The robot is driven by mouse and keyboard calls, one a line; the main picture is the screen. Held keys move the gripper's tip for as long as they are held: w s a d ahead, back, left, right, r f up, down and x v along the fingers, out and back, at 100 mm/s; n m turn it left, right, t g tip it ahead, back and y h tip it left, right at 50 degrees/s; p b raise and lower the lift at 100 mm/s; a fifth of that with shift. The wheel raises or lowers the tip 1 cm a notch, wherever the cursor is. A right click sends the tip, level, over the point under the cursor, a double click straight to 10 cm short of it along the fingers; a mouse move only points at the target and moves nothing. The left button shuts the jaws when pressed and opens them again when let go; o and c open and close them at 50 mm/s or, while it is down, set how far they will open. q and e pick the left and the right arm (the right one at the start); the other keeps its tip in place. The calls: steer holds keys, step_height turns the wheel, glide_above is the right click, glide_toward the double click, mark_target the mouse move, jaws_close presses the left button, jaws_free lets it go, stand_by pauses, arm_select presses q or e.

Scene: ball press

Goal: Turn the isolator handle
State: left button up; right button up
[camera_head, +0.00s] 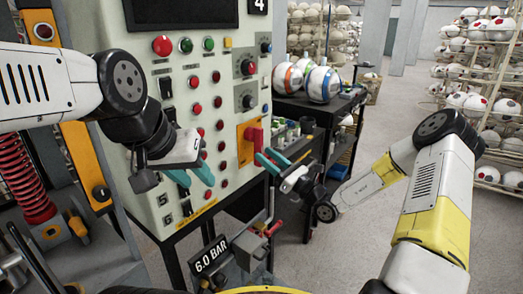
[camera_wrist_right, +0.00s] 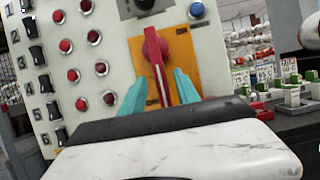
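The isolator handle (camera_head: 253,134) is a red lever on a yellow-orange plate (camera_head: 244,152) at the right edge of the control panel. In the right wrist view the red handle (camera_wrist_right: 157,68) points down, tilted slightly, and its lower part shows between my right gripper's teal fingers (camera_wrist_right: 158,88). My right gripper (camera_head: 268,159) is open just in front of the handle, with visible gaps beside it; I cannot tell how deep the handle sits between the fingers. My left gripper (camera_head: 193,175) is open and empty in front of the panel's lower part.
The pale panel (camera_head: 150,100) carries several buttons, black switches and knobs. A "6.0 BAR" sign (camera_head: 210,257) and valve fittings stand below. A black cart (camera_head: 318,106) with balls is behind on the right. Ball racks (camera_head: 480,100) stand further back; grey floor lies between.

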steer(key=v, duration=0.3)
steer(key=shift+s+d+f, duration=0.2)
steer(key=shift+s+d, duration=0.05)
steer(key=shift+s, duration=0.05)
